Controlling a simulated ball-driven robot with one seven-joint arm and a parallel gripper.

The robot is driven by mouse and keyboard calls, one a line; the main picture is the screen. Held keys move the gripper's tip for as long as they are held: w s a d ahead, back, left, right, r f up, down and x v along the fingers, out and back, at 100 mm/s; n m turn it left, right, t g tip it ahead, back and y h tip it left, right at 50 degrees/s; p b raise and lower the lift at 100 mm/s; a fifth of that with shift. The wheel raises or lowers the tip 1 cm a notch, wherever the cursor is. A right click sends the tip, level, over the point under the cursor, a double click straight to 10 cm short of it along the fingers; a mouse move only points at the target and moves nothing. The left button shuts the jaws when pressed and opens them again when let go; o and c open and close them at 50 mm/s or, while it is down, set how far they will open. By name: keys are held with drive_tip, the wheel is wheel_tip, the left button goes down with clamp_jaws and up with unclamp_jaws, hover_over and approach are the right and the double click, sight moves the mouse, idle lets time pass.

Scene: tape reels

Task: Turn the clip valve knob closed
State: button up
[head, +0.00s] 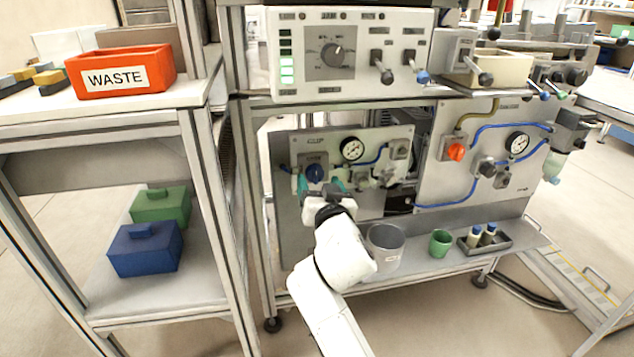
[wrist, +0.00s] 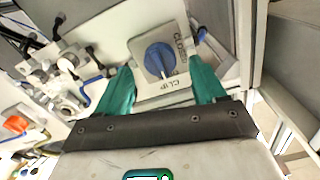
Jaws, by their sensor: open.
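The clip valve knob (head: 315,173) is a round blue knob on a grey plate at the left of the lower panel. In the wrist view the knob (wrist: 160,60) sits on a pale square plate (wrist: 143,87) lettered "CLIP" and "CLOSED". A raised bar crosses the knob's face, not lined up squarely with the "CLOSED" lettering. My gripper (head: 319,184) has teal fingers and faces the panel. In the wrist view my gripper (wrist: 165,72) is open, with one finger to each side of the knob and visible gaps between. I cannot tell how far the fingertips are from the plate.
A pressure gauge (head: 352,149) and blue tubing are right of the knob. An orange knob (head: 456,152) is on the right-hand panel. The control box (head: 350,55) overhangs above. A clear beaker (head: 385,246) and green cup (head: 440,243) stand on the lower shelf.

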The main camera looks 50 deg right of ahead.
sight(315, 174)
drive_tip(key=shift+x, duration=1.35)
drive_tip(key=shift+c, duration=0.2)
drive_tip(key=c, duration=1)
